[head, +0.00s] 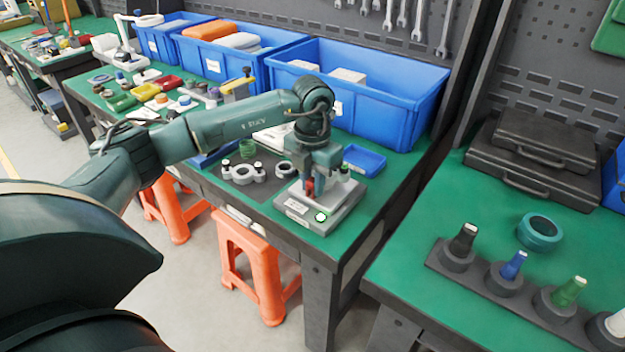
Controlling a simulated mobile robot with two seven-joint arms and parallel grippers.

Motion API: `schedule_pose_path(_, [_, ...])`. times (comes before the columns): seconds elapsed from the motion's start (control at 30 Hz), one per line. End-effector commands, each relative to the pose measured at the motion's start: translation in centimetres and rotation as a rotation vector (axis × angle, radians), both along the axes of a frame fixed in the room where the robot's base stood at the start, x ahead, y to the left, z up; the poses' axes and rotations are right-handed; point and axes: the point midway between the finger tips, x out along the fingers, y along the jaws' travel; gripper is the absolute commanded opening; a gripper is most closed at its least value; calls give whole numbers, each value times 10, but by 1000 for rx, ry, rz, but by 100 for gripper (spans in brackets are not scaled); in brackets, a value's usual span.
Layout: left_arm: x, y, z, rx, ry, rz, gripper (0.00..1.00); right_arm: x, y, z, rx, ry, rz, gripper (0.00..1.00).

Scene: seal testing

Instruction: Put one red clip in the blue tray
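My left gripper (320,178) points down over a grey test fixture (341,212) near the table's front edge. A small red piece (309,187), which looks like a red clip, shows at its fingertips, low over the fixture. I cannot tell whether the fingers grip it or are only around it. A small, shallow blue tray (364,160) lies on the green table just behind and right of the gripper, and it looks empty. Another blue tray edge (209,156) shows partly behind my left arm. My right gripper is not in view.
Large blue bins (391,110) line the back of the table. White ring parts (243,174) on a dark mat lie left of the fixture. Colored small parts (145,92) fill the far left. A right-hand table holds black cases (530,158) and a rack of plugs (510,282).

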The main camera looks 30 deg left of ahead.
Motion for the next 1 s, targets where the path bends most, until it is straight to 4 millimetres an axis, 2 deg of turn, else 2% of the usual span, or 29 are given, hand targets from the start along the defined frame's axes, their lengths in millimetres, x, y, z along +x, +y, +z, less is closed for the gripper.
schedule_pose_path(0.17, [0, 0, 0, 0, 0, 0, 0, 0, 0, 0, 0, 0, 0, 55])
schedule_pose_path(0.2, [0, 0, 0, 0, 0, 0, 18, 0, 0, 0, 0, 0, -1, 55])
schedule_pose_path(0.43, [0, 0, 0, 0, 0, 0, 0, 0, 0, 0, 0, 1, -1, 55])
schedule_pose_path(1.0, [0, 0, 15, -1, -2, 0, 0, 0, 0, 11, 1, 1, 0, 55])
